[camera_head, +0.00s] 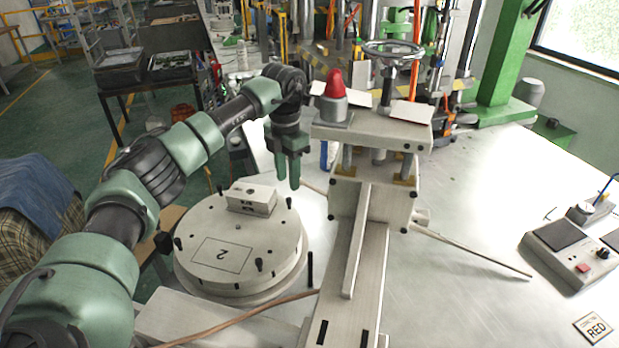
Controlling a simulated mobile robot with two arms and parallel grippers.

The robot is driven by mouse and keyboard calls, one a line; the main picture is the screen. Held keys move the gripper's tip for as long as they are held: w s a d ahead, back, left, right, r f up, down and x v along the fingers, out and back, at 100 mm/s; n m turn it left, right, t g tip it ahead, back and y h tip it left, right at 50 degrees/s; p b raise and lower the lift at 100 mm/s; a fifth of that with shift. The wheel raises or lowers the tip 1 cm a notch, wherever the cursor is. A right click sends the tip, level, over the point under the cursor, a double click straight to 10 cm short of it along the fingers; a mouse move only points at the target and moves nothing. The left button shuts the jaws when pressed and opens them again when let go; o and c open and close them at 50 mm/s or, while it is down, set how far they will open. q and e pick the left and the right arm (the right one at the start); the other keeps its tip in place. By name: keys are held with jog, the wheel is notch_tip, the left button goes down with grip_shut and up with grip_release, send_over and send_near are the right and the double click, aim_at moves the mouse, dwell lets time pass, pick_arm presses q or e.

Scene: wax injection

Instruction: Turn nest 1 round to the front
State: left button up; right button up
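The round pale turntable (215,238) stands on the bench at lower centre-left. The nest mark 2 (222,253) faces the near side, upside down as I see it. A pale metal block (251,198) with small dark markings sits on the far side of the disc; any nest 1 mark is not visible. Several short black pegs stand around the rim, one of them (289,201) at the far right. My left gripper (287,180) points down above that far-right rim, with a gap between its fingers and nothing seen held. My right gripper is out of view.
The injection press (372,135) with a red-topped knob (335,84) and handwheel stands right of the turntable. The bench between is mostly clear. A brown hose crosses in front.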

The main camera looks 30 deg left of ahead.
aim_at(289, 199)
pick_arm(q)
jog(key=shift+d+f, duration=0.25)
jog(key=shift+d, duration=0.05)
jog(key=shift+s+a+f+p, duration=0.1)
jog(key=shift+s+f+p, duration=0.25)
jog(key=shift+f, duration=0.25)
jog(key=shift+s+f+p, duration=0.25)
jog(key=shift+f+p, duration=0.1)
jog(key=shift+f, duration=0.2)
notch_tip(289, 199, down, 3)
jog(key=shift+w+a+r+p, duration=0.1)
jog(key=shift+w+r+p, duration=0.05)
jog(key=shift+p, duration=0.2)
jog(key=shift+w+f, duration=0.2)
jog(key=shift+f, duration=0.65)
jog(key=c, duration=0.3)
grip_shut()
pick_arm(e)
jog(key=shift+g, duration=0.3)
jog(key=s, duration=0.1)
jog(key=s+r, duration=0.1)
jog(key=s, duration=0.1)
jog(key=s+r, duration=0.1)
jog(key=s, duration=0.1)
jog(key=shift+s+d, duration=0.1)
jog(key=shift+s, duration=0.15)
